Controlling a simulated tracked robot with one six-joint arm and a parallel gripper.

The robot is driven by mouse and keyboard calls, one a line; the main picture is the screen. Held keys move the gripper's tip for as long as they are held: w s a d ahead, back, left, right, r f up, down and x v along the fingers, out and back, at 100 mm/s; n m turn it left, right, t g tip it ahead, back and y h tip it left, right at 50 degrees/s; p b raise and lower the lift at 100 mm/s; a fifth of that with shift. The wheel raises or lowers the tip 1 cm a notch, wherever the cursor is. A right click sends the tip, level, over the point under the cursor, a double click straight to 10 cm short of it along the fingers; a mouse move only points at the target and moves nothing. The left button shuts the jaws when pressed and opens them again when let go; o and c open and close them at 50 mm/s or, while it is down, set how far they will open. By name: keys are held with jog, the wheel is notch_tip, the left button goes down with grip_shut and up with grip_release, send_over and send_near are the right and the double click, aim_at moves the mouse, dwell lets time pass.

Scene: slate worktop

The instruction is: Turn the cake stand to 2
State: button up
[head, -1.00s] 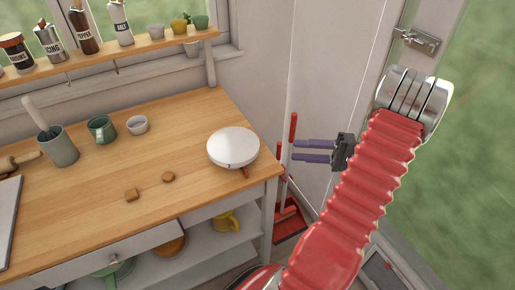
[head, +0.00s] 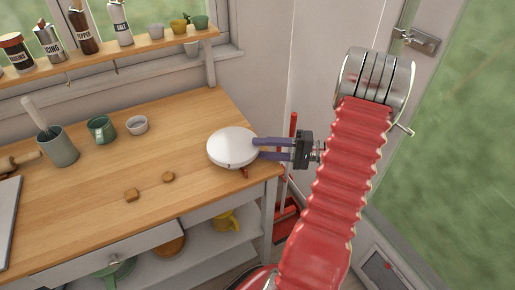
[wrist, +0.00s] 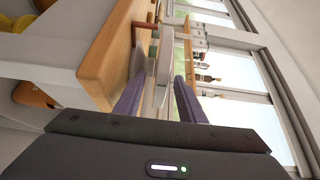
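The cake stand (head: 232,146) is a white round plate near the right end of the wooden worktop. A small reddish-brown piece (head: 245,173) shows below its front edge. No number on it can be read. My gripper (head: 256,148) has two purple fingers, parallel and apart, at the stand's right edge. In the wrist view the cake stand (wrist: 164,62) shows edge-on in the gap between the open fingers (wrist: 157,92). I cannot tell whether either finger touches it.
Two small brown pieces (head: 132,195) lie on the worktop (head: 90,220). A green mug (head: 101,129), a small white bowl (head: 137,125) and a utensil pot (head: 59,148) stand further left. A red-handled tool (head: 292,130) stands right of the worktop.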

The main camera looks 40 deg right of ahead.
jog(key=shift+x, duration=0.8)
grip_shut()
